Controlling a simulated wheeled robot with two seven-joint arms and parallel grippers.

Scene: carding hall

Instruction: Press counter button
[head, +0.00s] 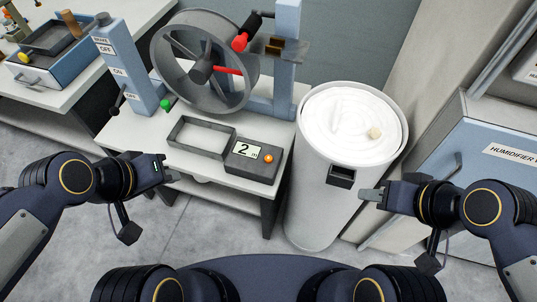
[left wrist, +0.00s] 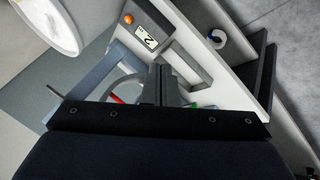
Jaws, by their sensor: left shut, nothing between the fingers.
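The counter (head: 252,160) is a dark grey box with a display reading 2, at the front right of the white table. Its orange button (head: 268,158) sits at the display's right. In the left wrist view the counter (left wrist: 150,22) and its orange button (left wrist: 128,18) show near the top. My left gripper (head: 170,168) is shut and empty, left of the counter and apart from it, by the table's front edge. Its shut fingers (left wrist: 158,82) also show in the left wrist view. My right gripper (head: 368,195) is in front of the white can, right of the counter; its jaw gap is unclear.
An empty grey tray (head: 202,137) lies left of the counter. A large grey wheel (head: 200,62) with a red handle stands behind it. A tall can (head: 320,200) of white fibre stands right of the table. A blue humidifier cabinet (head: 480,170) is at right.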

